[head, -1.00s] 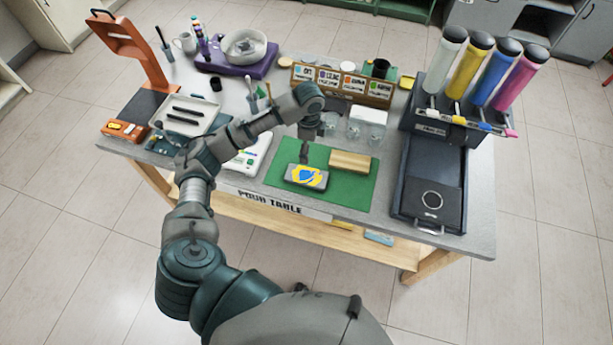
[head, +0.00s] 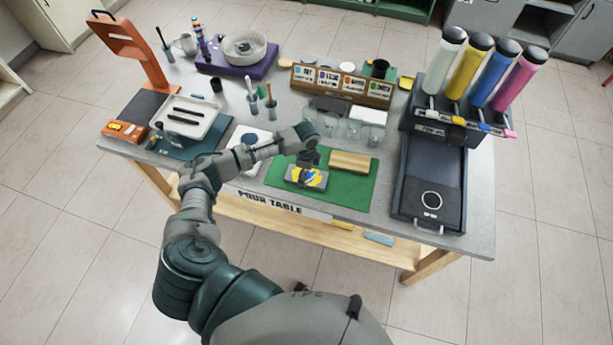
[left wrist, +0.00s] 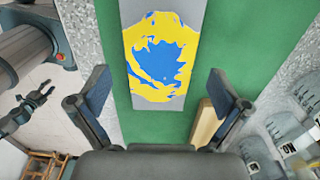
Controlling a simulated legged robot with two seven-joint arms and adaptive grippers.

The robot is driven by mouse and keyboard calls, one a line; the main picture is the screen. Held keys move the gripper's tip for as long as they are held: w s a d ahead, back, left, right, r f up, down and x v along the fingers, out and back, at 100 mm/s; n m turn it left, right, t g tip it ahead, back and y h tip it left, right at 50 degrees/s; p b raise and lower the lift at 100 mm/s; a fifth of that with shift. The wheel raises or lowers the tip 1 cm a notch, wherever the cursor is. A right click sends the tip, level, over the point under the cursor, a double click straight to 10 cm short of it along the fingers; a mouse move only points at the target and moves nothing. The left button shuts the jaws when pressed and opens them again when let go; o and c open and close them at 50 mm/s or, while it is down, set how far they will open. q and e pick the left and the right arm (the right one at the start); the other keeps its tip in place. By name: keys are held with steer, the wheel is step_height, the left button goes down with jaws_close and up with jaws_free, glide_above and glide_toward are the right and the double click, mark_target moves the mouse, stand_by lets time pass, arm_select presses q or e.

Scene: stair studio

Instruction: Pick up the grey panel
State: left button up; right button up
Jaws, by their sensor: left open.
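The grey panel (head: 293,174) lies flat on the green mat (head: 350,188), with yellow and blue paint on its top. In the left wrist view the panel (left wrist: 160,50) runs up and down the picture, ahead of and between my fingers. My left gripper (head: 308,166) is just above the panel and hides part of it in the head view. In the left wrist view the left gripper (left wrist: 160,92) is open and empty, one finger on each side of the panel's line. A small dark gripper (left wrist: 38,100), apparently my right one, shows at the left wrist view's left edge.
A wooden block (head: 349,162) lies on the mat just beyond the panel, close to one finger in the left wrist view. Clear cups (head: 352,130) stand behind. A dark tray (head: 430,190) is to the right, a white scale (head: 246,150) to the left.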

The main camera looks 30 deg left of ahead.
arm_select(q)
step_height(320, 180, down, 2)
steer(key=c, duration=1.2)
steer(key=shift+r, duration=0.2)
